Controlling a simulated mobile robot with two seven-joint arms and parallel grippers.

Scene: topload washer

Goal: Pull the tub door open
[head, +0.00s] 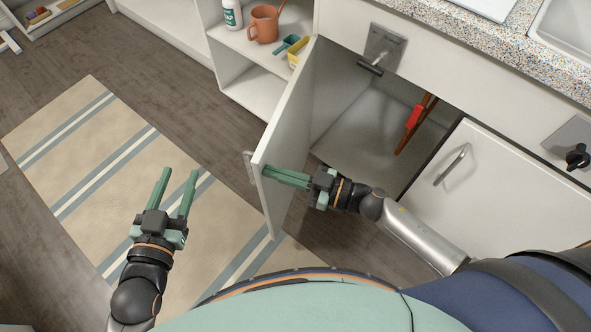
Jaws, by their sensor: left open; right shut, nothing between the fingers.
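A white door (287,130) stands swung out to the left of an open compartment (372,125) under the counter. Its metal handle (250,168) is on the outer face near the free edge. My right gripper (266,171) is shut with nothing in it. Its fingers lie at the inner side of the door, with the tips at or very near the free edge; I cannot tell if they touch. My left gripper (179,178) is open and empty over the striped rug, to the left of the door and apart from it.
A closed white door (462,180) with a bar handle is on the right. A red-and-brown tool (413,122) leans inside the compartment. Shelves (250,85) at the back hold an orange mug (264,24) and a bottle (232,14). The striped rug (105,165) is clear.

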